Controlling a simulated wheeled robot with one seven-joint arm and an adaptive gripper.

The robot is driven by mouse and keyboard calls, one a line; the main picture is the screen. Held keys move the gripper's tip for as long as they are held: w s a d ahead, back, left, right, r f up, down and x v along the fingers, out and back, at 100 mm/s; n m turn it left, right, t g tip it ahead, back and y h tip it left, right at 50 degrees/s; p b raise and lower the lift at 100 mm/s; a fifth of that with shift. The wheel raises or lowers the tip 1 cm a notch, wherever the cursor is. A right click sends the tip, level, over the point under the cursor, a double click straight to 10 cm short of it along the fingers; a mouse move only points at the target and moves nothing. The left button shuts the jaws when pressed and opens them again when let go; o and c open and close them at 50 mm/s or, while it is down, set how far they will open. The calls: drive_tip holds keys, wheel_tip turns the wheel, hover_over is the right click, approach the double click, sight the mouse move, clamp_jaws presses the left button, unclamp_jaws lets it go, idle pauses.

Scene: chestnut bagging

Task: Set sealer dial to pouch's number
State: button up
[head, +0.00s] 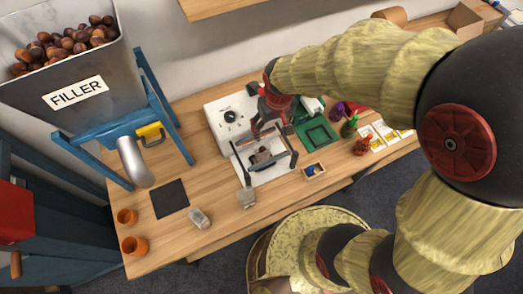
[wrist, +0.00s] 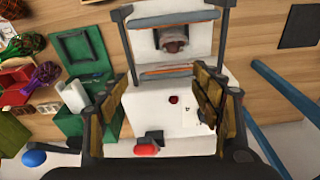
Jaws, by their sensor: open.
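The white sealer (head: 217,112) stands on the wooden table, with a black dial (head: 230,116) on its left top face. The dial's setting is too small to read. In the wrist view the sealer's white top (wrist: 160,120) lies below my gripper; dark marks show beside the right finger, which seems to cover the dial. A pouch with brown contents (head: 264,155) lies at the sealer's front under the frame; it also shows in the wrist view (wrist: 172,44). No number is readable on it. My gripper (head: 264,127) is open and empty above the sealer, its fingers wide apart in the wrist view (wrist: 160,90).
The filler (head: 75,92) with chestnuts stands left on blue legs. A dark mat (head: 170,199) and orange cups (head: 127,216) are front left. Right of the sealer are a green frame (head: 316,132), coloured net bags (head: 349,127) and cards (head: 378,133). A small tray (head: 314,171) is in front.

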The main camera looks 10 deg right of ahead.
sight(262, 147)
drive_tip(key=shift+n+g, duration=0.5)
drive_tip(key=shift+g, duration=0.3)
drive_tip(key=a+f+p, duration=0.1)
drive_tip(key=f, duration=0.2)
drive_tip(key=a+f+p, duration=0.1)
drive_tip(key=f, duration=0.3)
drive_tip(key=a+f, duration=0.1)
drive_tip(key=f, duration=0.2)
drive_tip(key=shift+s+a+f+p, duration=0.15)
drive_tip(key=shift+s+f+p, duration=0.15)
drive_tip(key=shift+p, duration=0.1)
drive_tip(key=shift+w+f+b, duration=0.1)
drive_tip(key=shift+f+b, duration=0.35)
drive_tip(key=shift+f, duration=2.65)
drive_tip(key=shift+c, duration=0.3)
drive_tip(key=c, duration=1.1)
drive_tip(key=shift+c, duration=1.2)
drive_tip(key=shift+r, duration=0.2)
